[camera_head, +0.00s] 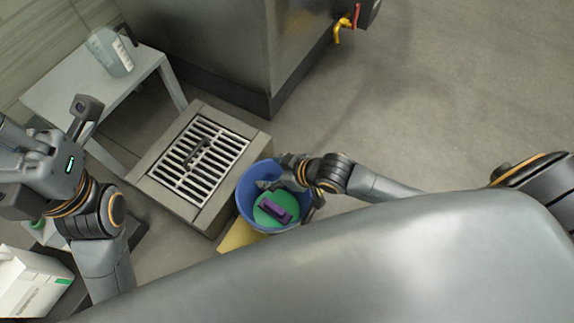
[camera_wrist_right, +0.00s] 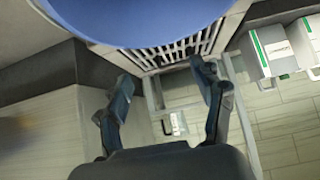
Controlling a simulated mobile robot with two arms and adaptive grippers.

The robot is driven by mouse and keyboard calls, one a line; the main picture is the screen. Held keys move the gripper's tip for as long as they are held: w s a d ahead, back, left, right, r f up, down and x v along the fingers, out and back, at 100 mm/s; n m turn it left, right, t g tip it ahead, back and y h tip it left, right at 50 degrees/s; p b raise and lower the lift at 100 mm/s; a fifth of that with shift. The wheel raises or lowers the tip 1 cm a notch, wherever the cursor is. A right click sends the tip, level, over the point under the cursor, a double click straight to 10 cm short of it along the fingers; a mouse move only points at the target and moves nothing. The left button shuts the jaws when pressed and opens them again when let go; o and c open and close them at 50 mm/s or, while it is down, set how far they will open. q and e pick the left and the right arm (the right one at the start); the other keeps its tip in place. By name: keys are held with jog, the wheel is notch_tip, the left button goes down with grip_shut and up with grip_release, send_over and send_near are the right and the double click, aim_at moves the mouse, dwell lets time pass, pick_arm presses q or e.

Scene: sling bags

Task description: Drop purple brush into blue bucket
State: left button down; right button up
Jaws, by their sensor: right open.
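The blue bucket (camera_head: 243,199) stands on the floor beside the drain in the head view. Its blue side also fills the top of the right wrist view (camera_wrist_right: 145,22). The purple brush (camera_head: 277,209) lies inside the bucket outline, on a round green surface (camera_head: 262,217). My right gripper (camera_wrist_right: 165,80) is open and empty in the wrist view, with its fingers spread just below the bucket in the picture. In the head view it is at the bucket's upper right rim, partly hidden.
A raised floor drain with a metal grate (camera_head: 187,181) lies left of the bucket. A pale table (camera_head: 75,100) holds a clear container (camera_head: 111,52). A steel cabinet (camera_head: 235,45) stands behind. A white box (camera_head: 32,284) is lower left. Floor at upper right is clear.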

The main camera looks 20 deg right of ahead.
jog(key=v, duration=0.9)
jog(key=shift+r, duration=0.1)
